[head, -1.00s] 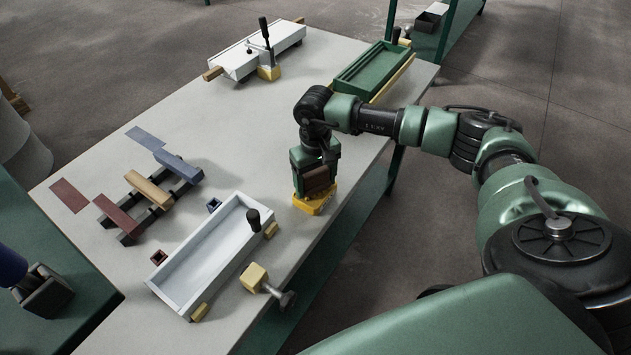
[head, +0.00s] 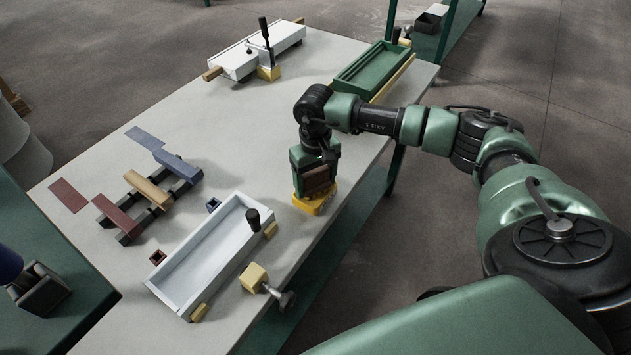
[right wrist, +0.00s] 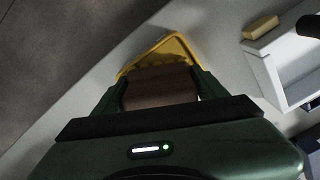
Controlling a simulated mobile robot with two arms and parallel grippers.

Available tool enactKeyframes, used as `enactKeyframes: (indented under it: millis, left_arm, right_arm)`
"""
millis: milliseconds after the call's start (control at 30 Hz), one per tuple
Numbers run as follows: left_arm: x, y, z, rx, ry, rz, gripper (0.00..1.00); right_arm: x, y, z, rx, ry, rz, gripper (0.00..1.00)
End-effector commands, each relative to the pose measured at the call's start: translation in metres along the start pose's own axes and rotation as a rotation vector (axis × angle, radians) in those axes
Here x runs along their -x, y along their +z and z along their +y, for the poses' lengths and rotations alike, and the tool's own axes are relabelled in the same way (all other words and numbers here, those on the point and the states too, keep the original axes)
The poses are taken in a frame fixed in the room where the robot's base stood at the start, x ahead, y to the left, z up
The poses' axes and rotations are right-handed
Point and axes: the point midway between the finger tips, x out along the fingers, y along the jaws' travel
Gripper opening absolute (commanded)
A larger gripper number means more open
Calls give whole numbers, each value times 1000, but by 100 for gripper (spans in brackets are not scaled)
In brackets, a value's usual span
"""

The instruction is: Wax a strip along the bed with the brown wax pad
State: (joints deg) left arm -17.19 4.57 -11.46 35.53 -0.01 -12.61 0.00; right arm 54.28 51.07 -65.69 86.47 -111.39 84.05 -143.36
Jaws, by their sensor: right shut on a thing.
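The brown wax pad (head: 317,180) is between the fingers of my right gripper (head: 315,183), which is shut on it and points down. In the right wrist view the brown pad (right wrist: 160,88) spans the gap between the fingers. Directly below is a yellow holder (head: 318,206) at the table's right edge; it also shows in the right wrist view (right wrist: 172,47). I cannot tell whether the pad touches it. A long white open bed (head: 205,262) with a black knob lies to its left.
A rack with red, tan and blue blocks (head: 150,191) stands at left, beside flat red (head: 68,196) and blue patches. A green tray (head: 372,68) and a white long device (head: 250,58) are at the back. The table's middle is clear.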

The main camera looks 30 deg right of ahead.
Motion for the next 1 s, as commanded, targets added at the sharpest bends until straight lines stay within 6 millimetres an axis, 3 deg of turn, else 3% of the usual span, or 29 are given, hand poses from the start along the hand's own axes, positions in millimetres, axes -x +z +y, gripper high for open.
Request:
enactKeyframes:
  millis: [567, 1000]
  left_arm:
    - [0, 0, 0, 0, 0, 0, 36]
    - [16, -2, 0, 0, 0, 0, 36]
  right_arm:
    - [-3, 4, -1, 2, 0, -10, 40]
    - [33, 1, 0, 1, 0, -3, 40]
